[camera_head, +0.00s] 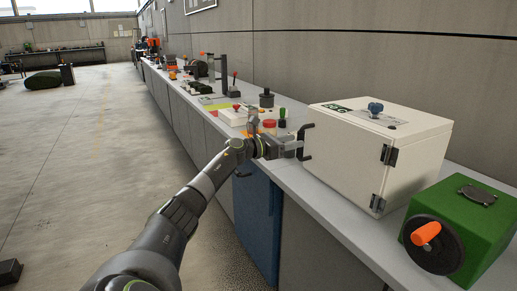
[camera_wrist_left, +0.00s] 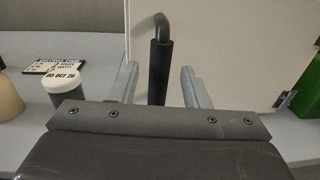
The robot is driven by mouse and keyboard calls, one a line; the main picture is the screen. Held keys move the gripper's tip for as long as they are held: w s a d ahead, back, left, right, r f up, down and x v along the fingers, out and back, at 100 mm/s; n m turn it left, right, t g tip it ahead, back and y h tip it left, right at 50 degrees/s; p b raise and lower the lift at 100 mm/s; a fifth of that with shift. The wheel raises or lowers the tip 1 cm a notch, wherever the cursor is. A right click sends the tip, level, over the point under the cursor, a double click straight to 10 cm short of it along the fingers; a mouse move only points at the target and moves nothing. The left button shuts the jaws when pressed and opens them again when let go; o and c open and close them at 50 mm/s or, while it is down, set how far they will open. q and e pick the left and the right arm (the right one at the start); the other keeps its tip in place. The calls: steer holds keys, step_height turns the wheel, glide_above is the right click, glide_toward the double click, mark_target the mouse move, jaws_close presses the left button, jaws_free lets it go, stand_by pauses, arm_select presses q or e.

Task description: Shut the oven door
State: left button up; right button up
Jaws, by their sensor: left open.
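The oven is a white box (camera_head: 410,120) on the bench, with a blue knob on top. Its door (camera_head: 345,160) faces left, with black hinges along its right edge. The door looks flush or nearly so; I cannot tell whether a gap remains. A black bar handle (camera_head: 305,142) is on the door's far side. My left gripper (camera_head: 297,149) is open at the handle. In the left wrist view, the handle (camera_wrist_left: 160,65) stands between the two open fingers (camera_wrist_left: 162,82), apart from both. My right gripper is not in view.
A green box (camera_head: 460,225) with a black wheel and orange grip stands right of the oven.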

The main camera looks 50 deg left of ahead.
arm_select(q)
steer(key=b+v, duration=0.2)
steer(key=v, duration=1.1)
steer(key=shift+s+b, duration=0.35)
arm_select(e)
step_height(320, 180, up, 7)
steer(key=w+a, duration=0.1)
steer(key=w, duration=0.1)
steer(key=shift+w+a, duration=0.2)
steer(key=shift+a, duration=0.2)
arm_select(q)
steer(key=shift+f, duration=0.1)
